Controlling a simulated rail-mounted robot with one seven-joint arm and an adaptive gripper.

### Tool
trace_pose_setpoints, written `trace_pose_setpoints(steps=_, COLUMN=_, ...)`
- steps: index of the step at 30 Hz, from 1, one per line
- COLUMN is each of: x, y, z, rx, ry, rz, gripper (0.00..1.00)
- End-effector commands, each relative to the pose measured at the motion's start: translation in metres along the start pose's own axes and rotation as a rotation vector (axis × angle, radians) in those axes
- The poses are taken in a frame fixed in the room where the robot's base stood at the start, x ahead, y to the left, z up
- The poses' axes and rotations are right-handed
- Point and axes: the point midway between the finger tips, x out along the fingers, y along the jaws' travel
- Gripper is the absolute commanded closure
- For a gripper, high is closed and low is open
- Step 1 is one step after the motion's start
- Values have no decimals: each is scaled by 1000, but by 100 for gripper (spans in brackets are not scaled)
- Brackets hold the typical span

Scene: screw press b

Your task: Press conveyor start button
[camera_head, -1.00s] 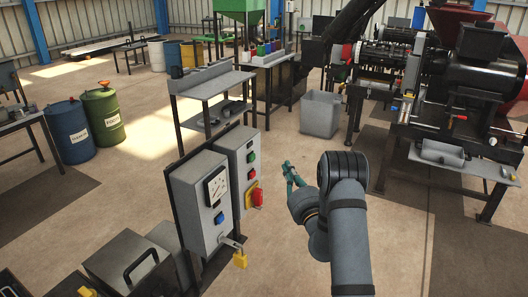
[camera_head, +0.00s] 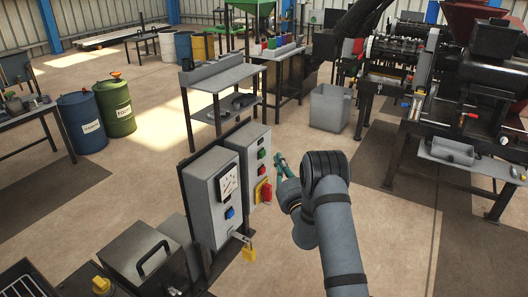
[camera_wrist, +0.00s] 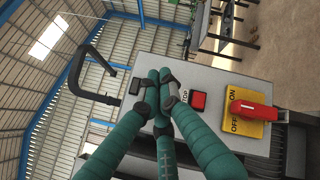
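The control box (camera_head: 252,150) stands upright in the head view, with a small green button (camera_head: 262,154) above a red button (camera_head: 262,170). In the wrist view the red button (camera_wrist: 198,101) is labelled STOP. A red switch handle on a yellow OFF/ON plate (camera_wrist: 239,127) is at its right; it also shows in the head view (camera_head: 264,190). My gripper (camera_head: 281,166) is just right of the box face. In the wrist view the teal fingers of my gripper (camera_wrist: 158,90) are drawn together, empty, over the panel left of STOP. They hide that part; contact cannot be told.
A grey gauge box (camera_head: 213,200) with a blue button and yellow padlock stands in front of the control box. A grey bin (camera_head: 330,108) and a large machine (camera_head: 450,90) are behind at the right. Open floor lies right of the boxes.

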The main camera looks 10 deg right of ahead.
Motion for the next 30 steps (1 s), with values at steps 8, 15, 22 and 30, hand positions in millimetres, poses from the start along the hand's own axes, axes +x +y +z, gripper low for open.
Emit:
trace_pose_setpoints(steps=8, x=15, y=10, z=-9, rx=0, ry=-2, rz=-1, gripper=100)
trace_pose_setpoints(steps=15, x=17, y=12, z=-12, rx=0, ry=-1, rz=-1, gripper=100)
trace_pose_setpoints(steps=22, x=17, y=12, z=-12, rx=0, ry=-1, rz=-1, gripper=100)
trace_pose_setpoints(steps=30, x=17, y=11, z=-11, rx=0, ry=-2, rz=-1, gripper=100)
